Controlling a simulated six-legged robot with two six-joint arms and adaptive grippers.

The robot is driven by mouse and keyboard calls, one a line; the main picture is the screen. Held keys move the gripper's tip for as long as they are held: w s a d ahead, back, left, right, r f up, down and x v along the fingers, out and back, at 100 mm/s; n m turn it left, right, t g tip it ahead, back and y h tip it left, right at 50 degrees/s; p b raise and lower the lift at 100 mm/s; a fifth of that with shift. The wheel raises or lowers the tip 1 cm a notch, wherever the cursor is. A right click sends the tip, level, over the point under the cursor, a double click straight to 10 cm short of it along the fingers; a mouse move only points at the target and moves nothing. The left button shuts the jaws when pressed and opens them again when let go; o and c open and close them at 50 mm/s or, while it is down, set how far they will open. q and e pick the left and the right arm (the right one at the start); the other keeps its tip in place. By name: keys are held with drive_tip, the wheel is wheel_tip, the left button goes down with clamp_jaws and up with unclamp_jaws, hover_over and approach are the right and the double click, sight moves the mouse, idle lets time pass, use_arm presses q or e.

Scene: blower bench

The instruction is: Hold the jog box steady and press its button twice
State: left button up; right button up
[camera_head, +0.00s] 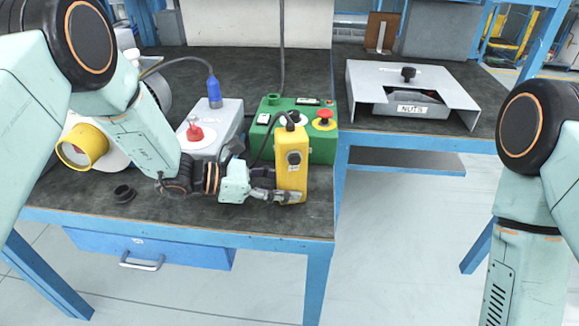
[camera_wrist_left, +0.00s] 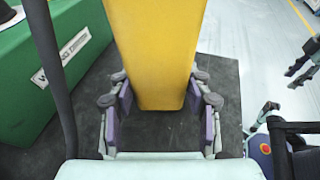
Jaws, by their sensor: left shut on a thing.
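The jog box (camera_head: 292,176) is a yellow upright box with a dark round button on its front and a dark cable at its top. It stands near the front right corner of the bench in the head view. My left gripper (camera_head: 278,186) is shut on its lower part. In the left wrist view the yellow box (camera_wrist_left: 155,50) sits between the finger pads, one on each side. My right arm comes in at the right of the head view, its gripper out of frame. Dark fingers, apparently my right gripper (camera_wrist_left: 302,63), show small at the right edge of the wrist view.
A green box (camera_head: 320,146) with a red knob stands close behind the jog box. A grey box (camera_head: 228,116) with a red knob is behind my left gripper. A NUTS tray (camera_head: 412,108) is on the right bench. Front right is clear floor.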

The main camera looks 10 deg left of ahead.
clamp_jaws()
idle(1.4)
